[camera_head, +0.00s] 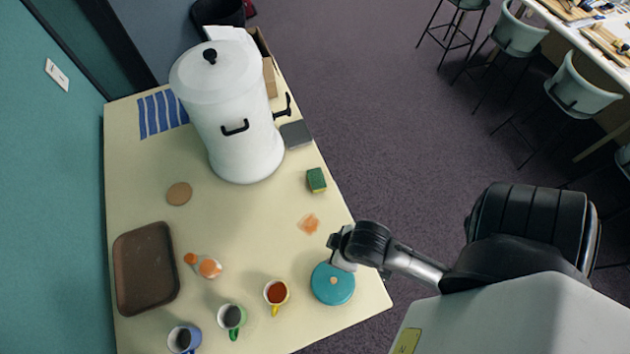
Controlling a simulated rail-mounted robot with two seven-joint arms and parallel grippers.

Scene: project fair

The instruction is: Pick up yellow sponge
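A small sponge (316,180) with a green face and a yellow side lies near the right edge of the cream table (240,215). My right arm reaches in from the right. Its gripper (340,262) is over the table's right edge, at the upper rim of a round teal lid-like thing (333,285). The sponge is farther up the picture, clear of the gripper. The fingers are small and partly hidden by the wrist, so I cannot tell if they are open or touch the teal thing. My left gripper is not in view.
A large white pot (230,110) stands beyond the sponge, near a grey block (296,134). An orange-and-white square (310,224) lies between sponge and gripper. Several mugs, including a yellow-handled one (276,293), an orange-capped bottle (205,266) and a brown tray (146,268) stand left.

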